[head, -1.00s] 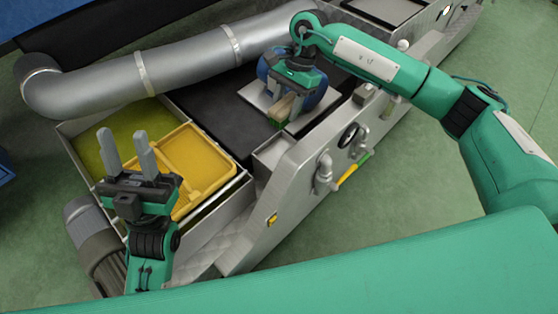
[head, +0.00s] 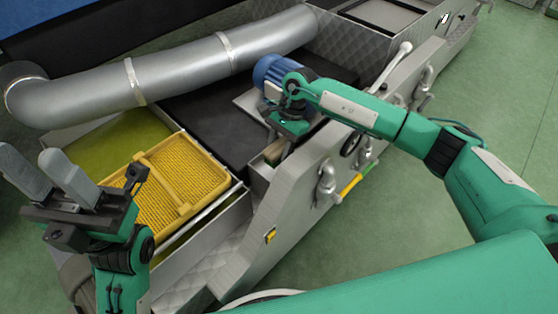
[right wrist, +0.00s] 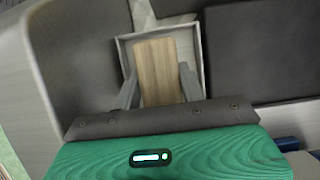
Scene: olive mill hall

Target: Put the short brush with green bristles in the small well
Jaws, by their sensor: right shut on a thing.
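My right gripper (head: 280,146) is shut on the brush (head: 273,152), whose pale wooden block shows only in part in the head view. The right wrist view shows the wooden block (right wrist: 156,70) between the two fingers, its bristles hidden beneath. The small well (head: 259,169) is a square metal box at the near edge of the dark bed. In the right wrist view the well's rim (right wrist: 158,35) frames the brush, which is over or inside its opening; its depth I cannot tell. My left gripper (head: 38,172) is open and empty at the left.
A yellow perforated basket (head: 190,170) with a handle lies in the green-bottomed bin (head: 105,135). A thick grey pipe (head: 170,75) crosses behind. A blue motor (head: 280,72) stands just beyond my right gripper. Metal levers and pipe fittings (head: 327,180) line the near side.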

